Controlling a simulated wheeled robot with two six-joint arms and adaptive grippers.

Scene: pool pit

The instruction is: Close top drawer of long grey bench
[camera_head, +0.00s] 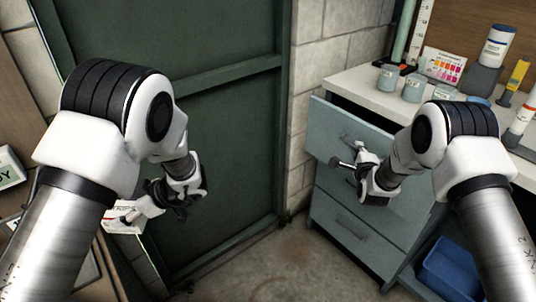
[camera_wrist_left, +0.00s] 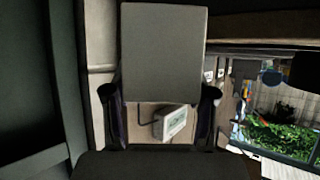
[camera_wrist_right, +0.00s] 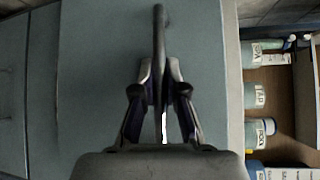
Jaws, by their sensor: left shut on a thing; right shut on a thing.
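The long grey bench (camera_head: 350,88) stands at the right in the head view, with a pale top and grey-blue drawers. Its top drawer (camera_head: 325,127) is pulled out, with a dark gap showing behind its front. My right gripper (camera_head: 352,160) is at the drawer front, shut on the top drawer's handle, a dark bar (camera_wrist_right: 159,35) between the fingers in the right wrist view. My left gripper (camera_head: 143,208) is at the left, away from the bench, shut on a small white box (camera_head: 122,218) with red marks; its plain dark face (camera_wrist_left: 163,50) fills the middle of the left wrist view.
Lower drawers (camera_head: 352,235) look shut. Jars (camera_head: 388,77), a colour chart (camera_head: 443,66) and bottles (camera_head: 498,45) stand on the bench. A blue bin (camera_head: 450,268) is at the lower right. A green door (camera_head: 235,120) is behind; the floor (camera_head: 285,265) before it is clear.

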